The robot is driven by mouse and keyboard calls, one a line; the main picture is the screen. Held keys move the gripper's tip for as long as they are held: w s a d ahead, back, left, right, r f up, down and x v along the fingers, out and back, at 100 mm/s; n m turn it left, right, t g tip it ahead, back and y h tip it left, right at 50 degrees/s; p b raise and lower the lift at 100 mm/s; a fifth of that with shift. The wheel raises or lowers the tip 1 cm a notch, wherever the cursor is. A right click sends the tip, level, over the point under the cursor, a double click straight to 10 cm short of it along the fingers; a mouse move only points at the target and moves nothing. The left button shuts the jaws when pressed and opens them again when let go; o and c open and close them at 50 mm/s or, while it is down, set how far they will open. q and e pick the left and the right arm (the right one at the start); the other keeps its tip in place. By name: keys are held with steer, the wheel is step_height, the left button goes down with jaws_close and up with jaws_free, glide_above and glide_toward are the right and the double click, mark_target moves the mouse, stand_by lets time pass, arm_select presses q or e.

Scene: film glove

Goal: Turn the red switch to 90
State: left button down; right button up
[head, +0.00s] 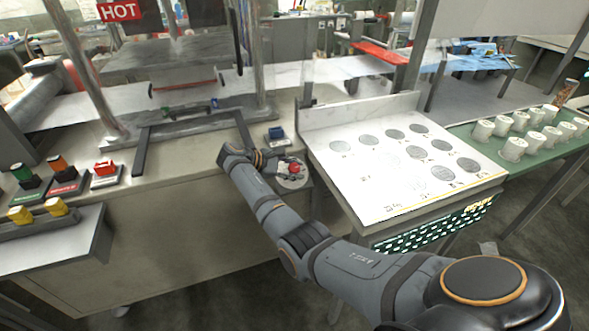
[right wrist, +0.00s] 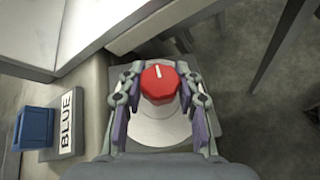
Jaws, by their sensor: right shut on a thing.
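The red switch (head: 294,168) is a round knob on a pale round dial plate (head: 292,183) at the front edge of the bench. In the right wrist view the red switch (right wrist: 160,84) has a white pointer mark on top, near the far side, tilted very slightly. My right gripper (right wrist: 159,88) is shut on the red switch, with one finger on each side. Any numbers on the dial are not readable. My left gripper is not in view.
A blue switch (head: 276,133) with a BLUE label (right wrist: 67,122) stands close beside the red switch. A white panel with grey discs (head: 400,150) is to the right. Green, orange and red switches (head: 104,168) and yellow ones (head: 56,206) are at the left. White cups (head: 513,148) stand far right.

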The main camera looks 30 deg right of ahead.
stand_by(0.5)
steer(key=o, duration=1.2)
steer(key=shift+a+r, duration=0.15)
steer(key=shift+a, duration=0.1)
steer(key=v, duration=1.1)
steer(key=shift+w+a+r, duration=0.15)
